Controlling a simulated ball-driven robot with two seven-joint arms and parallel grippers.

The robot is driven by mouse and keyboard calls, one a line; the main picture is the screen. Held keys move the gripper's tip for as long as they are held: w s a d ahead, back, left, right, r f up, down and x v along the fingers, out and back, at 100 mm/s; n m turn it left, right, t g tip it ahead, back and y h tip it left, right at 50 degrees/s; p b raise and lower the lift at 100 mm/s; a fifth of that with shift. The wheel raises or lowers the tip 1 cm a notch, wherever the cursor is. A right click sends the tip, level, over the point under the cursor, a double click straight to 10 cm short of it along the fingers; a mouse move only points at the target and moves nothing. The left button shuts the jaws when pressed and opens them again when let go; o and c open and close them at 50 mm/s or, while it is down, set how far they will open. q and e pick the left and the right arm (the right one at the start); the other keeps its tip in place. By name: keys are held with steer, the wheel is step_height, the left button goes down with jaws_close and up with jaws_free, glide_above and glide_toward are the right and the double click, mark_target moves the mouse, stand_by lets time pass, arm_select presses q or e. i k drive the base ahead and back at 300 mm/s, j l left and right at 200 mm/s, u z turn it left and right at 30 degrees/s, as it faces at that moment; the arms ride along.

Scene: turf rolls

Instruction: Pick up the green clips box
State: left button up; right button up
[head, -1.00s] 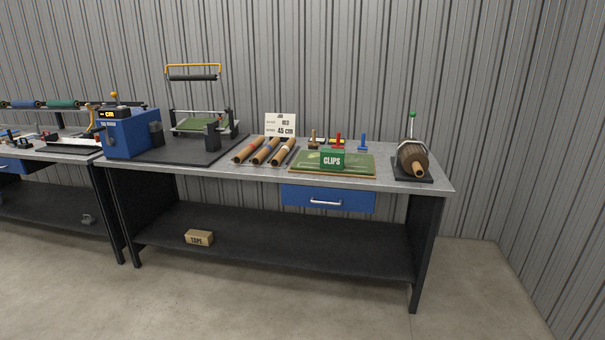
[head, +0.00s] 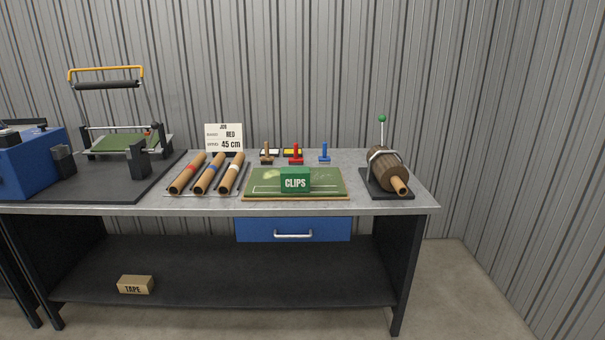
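The green clips box (head: 295,181), labelled CLIPS in white, sits on the front part of a green board with a wooden edge (head: 325,184). The board lies on the grey workbench (head: 215,205), near its front edge and right of the middle. Neither of my grippers shows in the head view.
Cardboard tubes (head: 209,175) lie left of the board, with a sign (head: 224,138) behind them. Brown, red (head: 296,155) and blue (head: 324,153) stamps stand behind it. A wooden roller on a black base (head: 387,172) is at right. A blue drawer (head: 292,229) is below; a tape box (head: 135,285) is on the shelf.

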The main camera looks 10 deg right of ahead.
mark_target(292, 179)
steer(key=i+j+z, duration=0.45)
steer(key=z, duration=0.15)
steer(key=i+j+z, duration=0.3)
steer(key=j+z, duration=0.3)
steer(key=j, duration=0.15)
steer(key=i+j+z, duration=0.1)
steer(key=j+z, duration=0.2)
steer(key=j, duration=0.15)
